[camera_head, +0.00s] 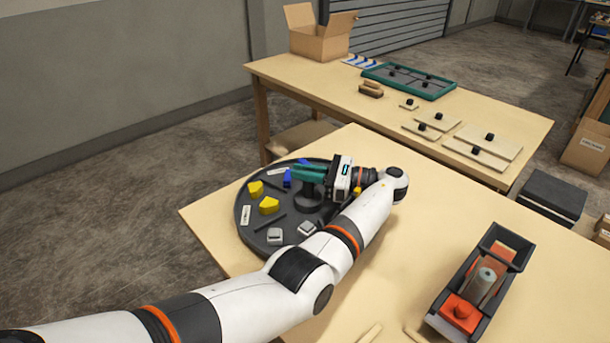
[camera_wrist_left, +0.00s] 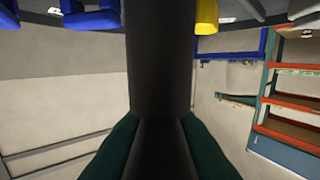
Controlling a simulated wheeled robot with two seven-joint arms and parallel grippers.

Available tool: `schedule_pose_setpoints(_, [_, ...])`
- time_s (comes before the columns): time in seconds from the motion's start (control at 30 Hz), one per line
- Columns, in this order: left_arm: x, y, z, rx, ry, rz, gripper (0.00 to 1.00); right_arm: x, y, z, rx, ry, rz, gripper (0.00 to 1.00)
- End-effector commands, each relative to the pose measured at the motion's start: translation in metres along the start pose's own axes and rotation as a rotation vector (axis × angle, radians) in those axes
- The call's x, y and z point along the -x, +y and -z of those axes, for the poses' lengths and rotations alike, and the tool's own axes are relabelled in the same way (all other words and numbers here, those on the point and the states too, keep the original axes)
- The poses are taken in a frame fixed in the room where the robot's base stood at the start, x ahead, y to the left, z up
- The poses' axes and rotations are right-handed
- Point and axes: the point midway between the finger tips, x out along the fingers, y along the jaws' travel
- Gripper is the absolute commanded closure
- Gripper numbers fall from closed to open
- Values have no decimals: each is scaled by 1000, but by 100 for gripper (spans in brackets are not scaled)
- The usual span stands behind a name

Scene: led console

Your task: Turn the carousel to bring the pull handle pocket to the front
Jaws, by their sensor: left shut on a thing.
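The carousel (camera_head: 262,239) is a round dark disc on the near table, split by thin dark dividers, with small white labels. Its pockets hold yellow blocks (camera_head: 268,206), grey pieces (camera_head: 275,236) and blue pieces (camera_head: 287,178). The blue pieces (camera_wrist_left: 90,20) look bracket-shaped in the left wrist view; I cannot tell for sure which piece is the pull handle. My left gripper (camera_head: 308,172) reaches over the disc's far right part, teal fingers pointing left. It is shut on a dark upright post (camera_wrist_left: 158,60), seen between the fingers. The arm hides the disc's right side. My right gripper is out of view.
A black tray (camera_head: 443,327) with orange and grey parts stands at the right of the near table. The tabletop between is clear. A second table behind holds a cardboard box (camera_head: 318,41), a teal-framed board (camera_head: 372,73) and flat boards with black knobs.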

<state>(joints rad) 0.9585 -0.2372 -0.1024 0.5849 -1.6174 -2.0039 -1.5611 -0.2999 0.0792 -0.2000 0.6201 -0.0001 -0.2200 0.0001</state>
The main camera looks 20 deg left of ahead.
Motion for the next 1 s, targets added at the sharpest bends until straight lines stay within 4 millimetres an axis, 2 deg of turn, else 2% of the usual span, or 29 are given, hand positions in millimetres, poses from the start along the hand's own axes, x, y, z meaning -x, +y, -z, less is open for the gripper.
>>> schedule_pose_setpoints(0.47, [0,0,-1,-1,0,9,100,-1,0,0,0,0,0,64])
schedule_pose_setpoints(0.5, [0,0,-1,-1,0,9,85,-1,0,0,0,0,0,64])
schedule_pose_setpoints(0.63, [0,0,0,-1,0,9,65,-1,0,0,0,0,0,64])
schedule_pose_setpoints(0.9, [0,0,0,0,0,9,65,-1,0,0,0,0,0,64])
schedule_pose_setpoints(1.0, [0,0,8,2,0,8,65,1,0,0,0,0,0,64])
